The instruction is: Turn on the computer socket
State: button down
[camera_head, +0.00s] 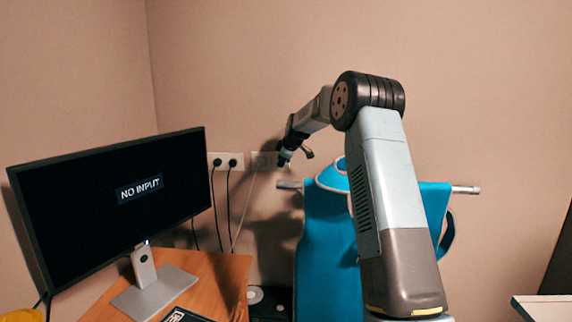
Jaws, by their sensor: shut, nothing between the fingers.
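A white wall socket plate (226,160) with two dark plugs and hanging cables is on the wall, just right of the monitor. A second pale plate (262,159) is beside it to the right, partly hidden by my gripper. My gripper (284,160) is at the end of my raised arm, shut and empty, pointing down-left in front of or close to that second plate. I cannot tell whether it touches it. The computer monitor (105,195) stands on the desk, black, with "NO INPUT" on it.
The wooden desk (215,280) is at lower left, with a dark keyboard-like item (185,315). A blue-draped chair or stand with a metal bar (320,230) stands below my arm, close to the wall. A pale surface edge (540,306) is at lower right. The wall above is clear.

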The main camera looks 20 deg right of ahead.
jog(key=shift+r, duration=0.2)
jog(key=s+r, duration=0.6)
jog(key=s, duration=0.4)
jog(key=shift+s+a+r, duration=0.15)
jog(key=shift+s+r, duration=0.05)
jog(key=shift+s, duration=0.05)
